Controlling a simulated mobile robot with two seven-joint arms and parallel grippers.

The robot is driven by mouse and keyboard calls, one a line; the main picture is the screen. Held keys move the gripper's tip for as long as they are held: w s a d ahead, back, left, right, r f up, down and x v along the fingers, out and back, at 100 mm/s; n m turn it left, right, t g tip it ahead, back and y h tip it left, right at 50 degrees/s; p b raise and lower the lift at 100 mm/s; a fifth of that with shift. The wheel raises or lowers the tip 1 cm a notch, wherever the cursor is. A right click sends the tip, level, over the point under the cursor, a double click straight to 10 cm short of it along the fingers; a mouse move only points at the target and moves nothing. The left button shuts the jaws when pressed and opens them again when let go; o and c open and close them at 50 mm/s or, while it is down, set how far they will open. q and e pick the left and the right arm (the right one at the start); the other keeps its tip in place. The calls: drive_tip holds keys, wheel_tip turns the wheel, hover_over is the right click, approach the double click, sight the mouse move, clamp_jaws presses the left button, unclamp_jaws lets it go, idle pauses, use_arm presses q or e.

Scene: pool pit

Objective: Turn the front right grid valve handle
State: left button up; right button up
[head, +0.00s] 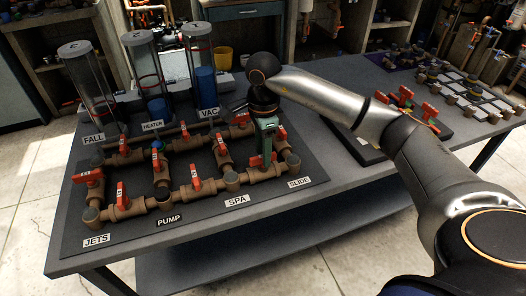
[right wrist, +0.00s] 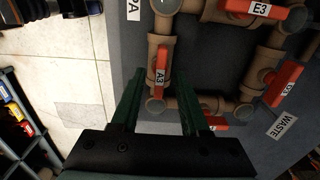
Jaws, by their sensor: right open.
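The pipe grid stands on a dark board with red valve handles. The front right handle (head: 255,162) is red and partly hidden behind my right gripper (head: 266,155). In the right wrist view this handle, marked A3 (right wrist: 160,84), lies between the tips of the right gripper's green fingers (right wrist: 160,100). The gripper points down and is open, with a finger on each side of the handle. Whether either finger touches it I cannot tell. My left gripper is not in view.
Other red handles stand close by, among them E3 (right wrist: 257,8) and one at the right rear (head: 281,134). Clear cylinders (head: 90,85) stand at the back left. A dark tray with red valves (head: 405,100) lies to the right. The table front (head: 330,195) is bare.

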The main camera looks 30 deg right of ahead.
drive_tip(key=shift+f, duration=0.35)
drive_tip(key=shift+c, duration=0.3)
clamp_jaws()
